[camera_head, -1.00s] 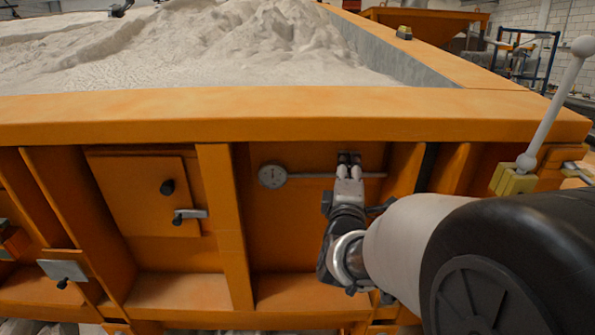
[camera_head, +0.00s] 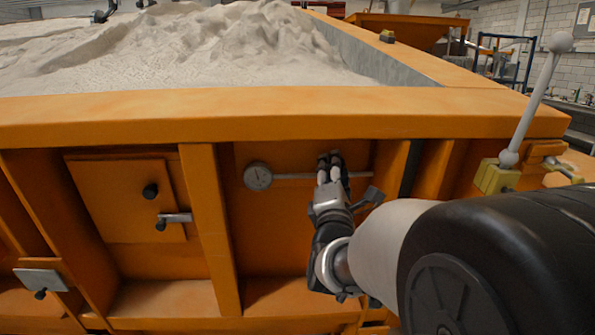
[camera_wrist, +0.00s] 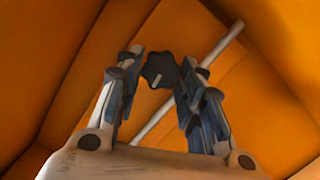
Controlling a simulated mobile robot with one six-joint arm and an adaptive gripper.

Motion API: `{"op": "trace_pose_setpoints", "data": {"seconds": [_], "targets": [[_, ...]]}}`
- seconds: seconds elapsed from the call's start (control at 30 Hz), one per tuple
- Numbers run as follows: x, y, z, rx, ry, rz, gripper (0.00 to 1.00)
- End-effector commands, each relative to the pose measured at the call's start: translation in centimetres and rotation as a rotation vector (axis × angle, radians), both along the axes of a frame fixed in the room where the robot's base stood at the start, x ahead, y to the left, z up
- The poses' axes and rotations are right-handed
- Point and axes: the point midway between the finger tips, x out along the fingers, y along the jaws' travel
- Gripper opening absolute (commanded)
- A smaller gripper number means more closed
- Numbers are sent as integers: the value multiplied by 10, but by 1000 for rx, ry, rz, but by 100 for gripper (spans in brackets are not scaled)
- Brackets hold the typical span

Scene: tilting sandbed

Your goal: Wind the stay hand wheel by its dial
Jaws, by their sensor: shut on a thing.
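The hand wheel is a small dark lobed knob (camera_wrist: 160,70) with a pale mark, seen between the fingers in the wrist view. My gripper (camera_wrist: 162,62) is closed around it from both sides. In the head view my gripper (camera_head: 329,170) reaches up to the orange panel under the top beam, and its fingers mostly hide the wheel.
An orange rib (camera_head: 212,220) stands left of the dial, another (camera_head: 385,200) right of my gripper. A hatch (camera_head: 110,200) with dark knobs is farther left. A ball-topped lever (camera_head: 535,100) rises at right. Sand (camera_head: 220,50) fills the bed above.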

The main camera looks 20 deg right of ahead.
Motion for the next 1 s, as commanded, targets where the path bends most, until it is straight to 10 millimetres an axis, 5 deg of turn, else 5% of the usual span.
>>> {"op": "trace_pose_setpoints", "data": {"seconds": [0.2, 0.23, 0.5, 1.0], "targets": [[0, 0, 1, 0, -1, 1, 11], [0, 0, 1, 0, -1, 1, 36], [0, 0, 0, 1, -2, 1, 54], [-16, 8, -3, 2, -2, 2, 55]]}}
